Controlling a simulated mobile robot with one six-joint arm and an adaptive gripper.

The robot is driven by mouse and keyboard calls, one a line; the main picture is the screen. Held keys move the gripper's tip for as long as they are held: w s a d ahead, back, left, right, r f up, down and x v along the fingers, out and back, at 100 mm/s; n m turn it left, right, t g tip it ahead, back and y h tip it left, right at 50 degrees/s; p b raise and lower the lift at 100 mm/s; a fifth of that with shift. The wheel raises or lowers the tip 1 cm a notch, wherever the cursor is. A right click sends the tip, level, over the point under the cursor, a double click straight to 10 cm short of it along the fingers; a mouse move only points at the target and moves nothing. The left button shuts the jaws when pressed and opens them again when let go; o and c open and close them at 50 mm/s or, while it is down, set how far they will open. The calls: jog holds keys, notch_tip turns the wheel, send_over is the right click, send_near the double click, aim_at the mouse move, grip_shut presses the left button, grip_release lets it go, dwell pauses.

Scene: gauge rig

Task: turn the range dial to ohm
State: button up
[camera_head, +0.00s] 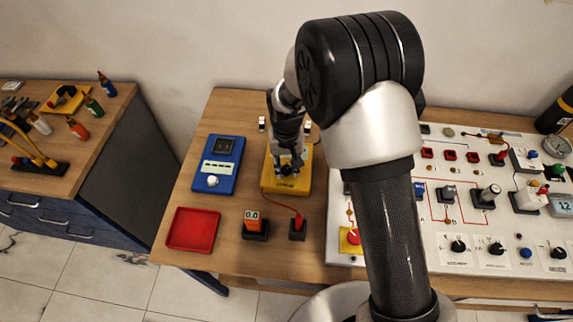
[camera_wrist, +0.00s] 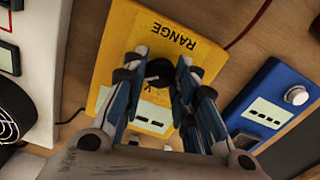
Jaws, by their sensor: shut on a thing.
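The yellow range meter (camera_head: 272,183) lies on the wooden table under my arm. It also shows in the wrist view (camera_wrist: 112,40), with the word RANGE printed on its face. Its black range dial (camera_wrist: 159,72) sits between my two fingers. My gripper (camera_wrist: 164,62) points down over the meter and is shut on the dial; it also shows in the head view (camera_head: 291,166). The fingers hide part of the meter's face. The dial's pointer and the ohm mark cannot be read clearly.
A blue meter (camera_head: 217,165) with a white knob lies just left of the yellow one. A red tray (camera_head: 193,229), a small red display (camera_head: 253,221) and a red-plugged socket (camera_head: 298,229) stand in front. A white circuit panel (camera_head: 433,215) fills the right.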

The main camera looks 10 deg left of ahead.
aim_at(287, 169)
jog(key=o, duration=1.1)
notch_tip(287, 169, up, 12)
jog(key=shift+r, duration=0.1)
dwell(0.5)
